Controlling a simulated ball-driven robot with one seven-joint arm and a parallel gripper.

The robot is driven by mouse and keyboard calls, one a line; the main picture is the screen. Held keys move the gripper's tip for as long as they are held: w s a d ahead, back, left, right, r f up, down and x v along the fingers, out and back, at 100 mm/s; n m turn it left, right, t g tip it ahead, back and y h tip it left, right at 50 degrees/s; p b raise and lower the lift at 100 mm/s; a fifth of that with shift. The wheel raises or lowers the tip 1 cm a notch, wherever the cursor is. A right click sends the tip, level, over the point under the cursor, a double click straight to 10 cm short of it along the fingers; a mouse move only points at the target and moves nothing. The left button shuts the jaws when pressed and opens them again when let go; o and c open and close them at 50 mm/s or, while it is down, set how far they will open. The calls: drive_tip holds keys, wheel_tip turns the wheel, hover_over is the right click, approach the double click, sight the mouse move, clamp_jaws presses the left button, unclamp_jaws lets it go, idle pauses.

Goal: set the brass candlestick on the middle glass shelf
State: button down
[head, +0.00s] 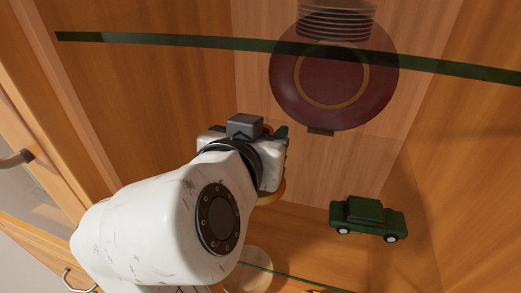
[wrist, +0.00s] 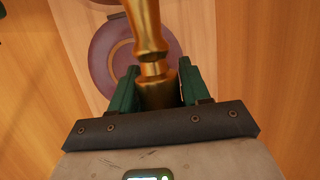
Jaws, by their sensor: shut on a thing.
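The brass candlestick (wrist: 147,28) stands out between the green fingers of my gripper (wrist: 157,72) in the wrist view. My gripper is shut on its shaft. In the head view my gripper (head: 282,134) is inside the wooden cabinet, below an upper glass shelf (head: 160,41) and above a lower glass shelf edge (head: 292,279). Only a little brass (head: 272,192) shows below my gripper there; my arm hides the rest. I cannot tell whether the candlestick touches the lower glass.
A dark green toy car (head: 367,218) stands to the right of my gripper. A dark red plate (head: 334,76) and a ribbed round object (head: 337,18) show at the upper glass. A pale round thing (head: 248,270) is low, beside my arm. Bare space lies between gripper and car.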

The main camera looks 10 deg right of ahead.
drive_tip(key=shift+a+f+b, duration=0.1)
drive_tip(key=shift+f+b, duration=0.2)
drive_tip(key=shift+f, duration=0.65)
drive_tip(key=shift+f, duration=0.15)
drive_tip(key=c, duration=0.5)
unclamp_jaws()
drive_tip(key=shift+s, duration=0.15)
drive_tip(key=b+v, duration=0.2)
drive_tip(key=v, duration=1)
